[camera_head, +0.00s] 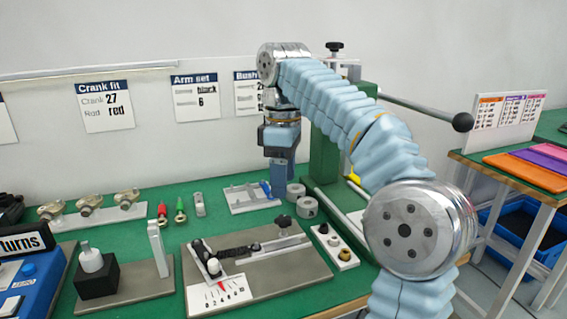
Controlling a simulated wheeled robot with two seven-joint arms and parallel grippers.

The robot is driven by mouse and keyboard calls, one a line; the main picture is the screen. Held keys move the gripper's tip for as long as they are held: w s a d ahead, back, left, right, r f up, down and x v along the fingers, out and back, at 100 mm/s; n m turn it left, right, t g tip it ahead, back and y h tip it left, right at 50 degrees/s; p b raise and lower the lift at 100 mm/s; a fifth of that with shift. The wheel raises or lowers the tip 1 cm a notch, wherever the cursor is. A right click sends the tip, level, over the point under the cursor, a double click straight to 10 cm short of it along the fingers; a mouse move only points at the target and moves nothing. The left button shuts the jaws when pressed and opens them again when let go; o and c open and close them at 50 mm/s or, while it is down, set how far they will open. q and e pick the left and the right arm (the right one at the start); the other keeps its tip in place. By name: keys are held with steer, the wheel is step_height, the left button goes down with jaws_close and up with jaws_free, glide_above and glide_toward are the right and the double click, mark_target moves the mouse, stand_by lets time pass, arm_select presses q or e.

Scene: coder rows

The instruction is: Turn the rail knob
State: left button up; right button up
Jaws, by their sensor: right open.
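A small black knob (284,221) stands on the grey rail (285,239) of a flat metal fixture plate (292,271) on the green bench. A dark toothed or chain-like part and a white scale with a red pointer (222,286) lie to the knob's left on the same plate. My right gripper (279,186) points down over the bench, open, and appears above and behind the knob in the picture. It looks empty and apart from the knob; the gap between its fingers is hard to see. My left gripper is out of view.
A green press (325,150) with a long ball-ended lever (418,107) stands behind my right arm. Grey rings (307,207), a light tray (248,198) and a white strip with knobs (335,246) are near the plate. A blue counter box (32,275) stands far left.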

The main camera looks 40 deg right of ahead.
steer(key=shift+r, duration=1.5)
